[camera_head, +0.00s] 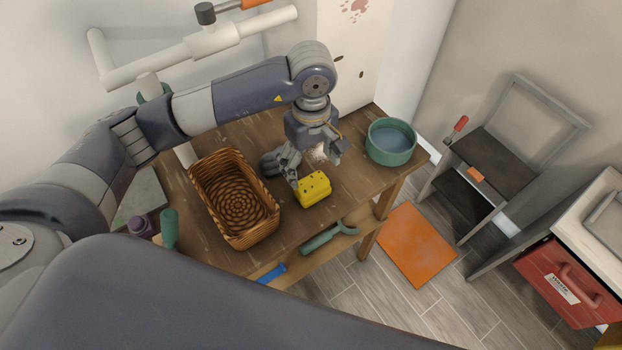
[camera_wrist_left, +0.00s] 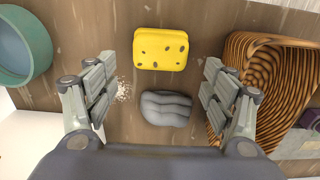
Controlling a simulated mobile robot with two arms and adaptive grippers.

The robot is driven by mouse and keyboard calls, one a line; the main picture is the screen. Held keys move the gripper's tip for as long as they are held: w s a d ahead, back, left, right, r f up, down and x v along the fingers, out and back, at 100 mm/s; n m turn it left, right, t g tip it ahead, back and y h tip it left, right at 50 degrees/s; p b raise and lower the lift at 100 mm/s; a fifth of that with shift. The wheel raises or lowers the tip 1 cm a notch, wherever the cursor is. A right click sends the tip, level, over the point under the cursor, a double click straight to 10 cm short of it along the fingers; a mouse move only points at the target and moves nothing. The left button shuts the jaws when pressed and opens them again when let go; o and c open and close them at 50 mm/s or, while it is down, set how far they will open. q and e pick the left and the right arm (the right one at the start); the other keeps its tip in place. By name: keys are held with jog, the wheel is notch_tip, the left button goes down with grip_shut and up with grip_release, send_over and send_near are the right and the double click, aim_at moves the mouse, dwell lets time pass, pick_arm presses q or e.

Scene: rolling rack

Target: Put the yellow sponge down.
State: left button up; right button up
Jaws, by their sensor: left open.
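The yellow sponge (camera_head: 313,188), dotted with dark holes, lies on the wooden table (camera_head: 345,185) near its front edge, right of the wicker basket. It also shows at the top middle of the left wrist view (camera_wrist_left: 160,48). My left gripper (camera_head: 308,168) is over the table just behind the sponge, fingers spread wide. In the left wrist view the open fingers (camera_wrist_left: 160,82) stand apart from the sponge with nothing gripped. A grey ridged object (camera_wrist_left: 166,108) lies between them in that view. My right gripper is not in view.
The wicker basket (camera_head: 203,180) stands left of the sponge; its inside looks empty. A teal bowl (camera_head: 391,155) stands at the table's right end. White crumbs (camera_wrist_left: 123,90) lie near the fingers. A green-handled tool (camera_head: 330,237) lies below the front edge. An orange mat (camera_head: 418,245) is on the floor.

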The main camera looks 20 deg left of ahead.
aim_at(311, 180)
pick_arm(q)
jog(key=shift+r+b, duration=0.6)
jog(key=shift+r, duration=1.9)
